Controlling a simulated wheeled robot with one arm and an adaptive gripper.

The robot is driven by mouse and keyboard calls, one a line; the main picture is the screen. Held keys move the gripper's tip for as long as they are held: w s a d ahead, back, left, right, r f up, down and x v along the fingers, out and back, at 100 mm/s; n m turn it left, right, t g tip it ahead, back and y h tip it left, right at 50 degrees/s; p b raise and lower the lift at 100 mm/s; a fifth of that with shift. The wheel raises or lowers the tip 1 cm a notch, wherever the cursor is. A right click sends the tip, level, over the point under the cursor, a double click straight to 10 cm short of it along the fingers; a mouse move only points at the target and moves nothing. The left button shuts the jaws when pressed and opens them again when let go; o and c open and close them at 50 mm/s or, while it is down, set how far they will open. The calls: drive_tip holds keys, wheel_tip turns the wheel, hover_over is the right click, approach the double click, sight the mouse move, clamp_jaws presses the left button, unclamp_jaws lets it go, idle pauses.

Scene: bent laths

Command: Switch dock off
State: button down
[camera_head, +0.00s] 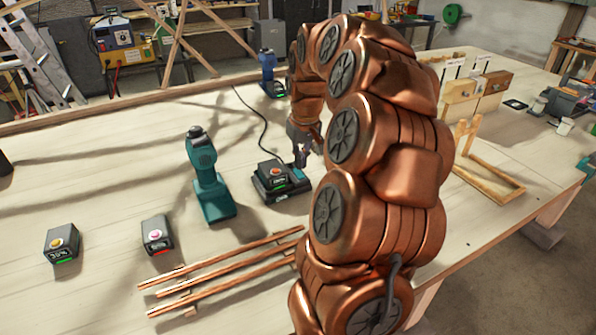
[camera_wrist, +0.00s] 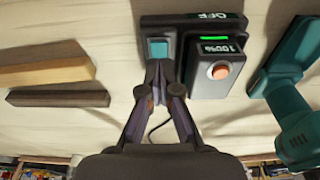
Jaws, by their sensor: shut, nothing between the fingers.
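The dock (camera_head: 285,196) is a dark flat unit on the workbench, with a cable running back from it. It also shows in the wrist view (camera_wrist: 160,22), where its display, upside down, reads OFF. A battery (camera_head: 270,172) with an orange button sits on it. In the wrist view the battery (camera_wrist: 203,78) has a green light and reads 100%. A teal square switch (camera_wrist: 158,49) lies on the dock beside the battery. My gripper (camera_head: 301,163) is shut and empty, its fingertips (camera_wrist: 156,67) at the switch's edge. I cannot tell whether they touch it.
A teal drill (camera_head: 206,180) stands left of the dock. Two more batteries, one reading 30% (camera_head: 61,243) and one with a red light (camera_head: 157,235), are at the left. Wooden laths (camera_head: 220,268) lie in front. A blue drill (camera_head: 268,72) stands behind.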

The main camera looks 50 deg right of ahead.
sight(301, 176)
drive_tip(key=shift+r+p, duration=0.5)
drive_tip(key=shift+r, duration=1.7)
